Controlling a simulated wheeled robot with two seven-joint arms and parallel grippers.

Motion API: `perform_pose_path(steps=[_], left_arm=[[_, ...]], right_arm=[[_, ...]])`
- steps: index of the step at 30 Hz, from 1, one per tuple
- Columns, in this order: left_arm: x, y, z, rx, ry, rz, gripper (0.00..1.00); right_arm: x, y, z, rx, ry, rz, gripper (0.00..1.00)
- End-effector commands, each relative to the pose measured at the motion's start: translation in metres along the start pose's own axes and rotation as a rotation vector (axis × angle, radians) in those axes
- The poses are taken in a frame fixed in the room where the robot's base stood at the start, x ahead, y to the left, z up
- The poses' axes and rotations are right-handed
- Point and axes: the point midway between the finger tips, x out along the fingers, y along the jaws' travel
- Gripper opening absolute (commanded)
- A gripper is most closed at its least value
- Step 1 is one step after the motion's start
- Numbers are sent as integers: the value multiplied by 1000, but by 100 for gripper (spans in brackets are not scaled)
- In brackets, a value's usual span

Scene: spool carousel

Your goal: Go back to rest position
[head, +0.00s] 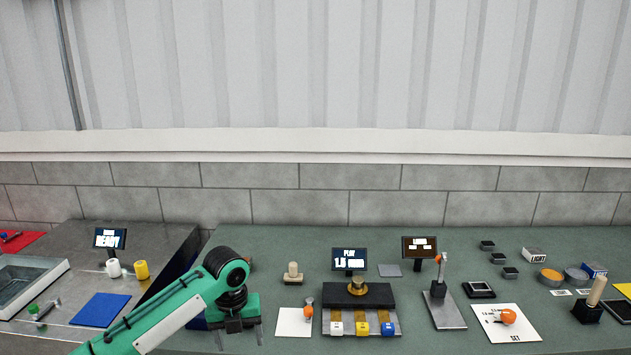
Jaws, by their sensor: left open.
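My green left arm comes in from the lower left. My left gripper (239,339) points down over the left part of the green worktop, with its fingers apart and nothing seen between them. It is to the left of a white card (294,322) and does not touch it. To the right is a device with a dark block (345,296), a brass knob (358,289) and a white spool (336,328), a yellow spool (362,328) and a blue spool (387,328) along its front. My right gripper is not in view.
A small screen (349,259) stands behind the device. A metal plate with a lever (439,290), a card with an orange knob (508,318) and several small boxes are on the right. A grey bench (60,320) on the left holds a blue mat (100,309) and a tray (30,283).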

Motion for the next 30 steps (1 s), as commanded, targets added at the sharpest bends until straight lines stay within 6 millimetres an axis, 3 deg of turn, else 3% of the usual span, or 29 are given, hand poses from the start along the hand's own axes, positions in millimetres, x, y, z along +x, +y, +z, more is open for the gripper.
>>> perform_pose_path(steps=[8, 19, 25, 30], left_arm=[[39, -19, -37, -163, 2, -53, 68], [102, -41, -125, -670, 32, -202, 68], [123, -36, -171, -1021, 67, -278, 68], [135, -21, -207, -1347, 97, -328, 68]], right_arm=[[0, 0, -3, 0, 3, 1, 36], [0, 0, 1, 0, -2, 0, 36], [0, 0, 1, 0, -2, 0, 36], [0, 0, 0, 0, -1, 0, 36]])
